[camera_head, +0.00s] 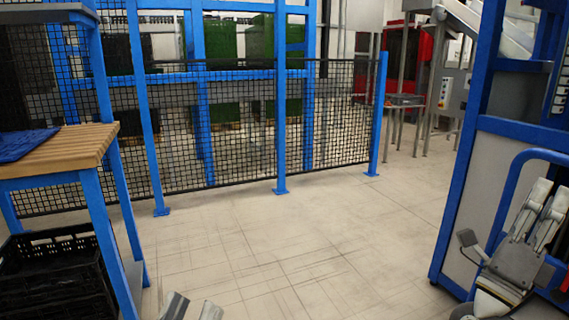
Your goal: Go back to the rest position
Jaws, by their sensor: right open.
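My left gripper (193,306) shows only as two grey fingertips at the bottom edge, with a gap between them and nothing seen in it. The rest of it is out of the picture. My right gripper (541,212) is at the lower right, pointing up, with its pale fingers open and nothing seen between them. It is in front of a blue-framed structure (508,130). I cannot tell how far apart they are.
A wooden-topped blue table (75,148) with a blue item (22,143) stands at left. Black crates (50,262) are below it. A mesh fence (240,120) runs across the back. Red and grey equipment (405,60) stands beyond. The middle floor (310,240) is clear.

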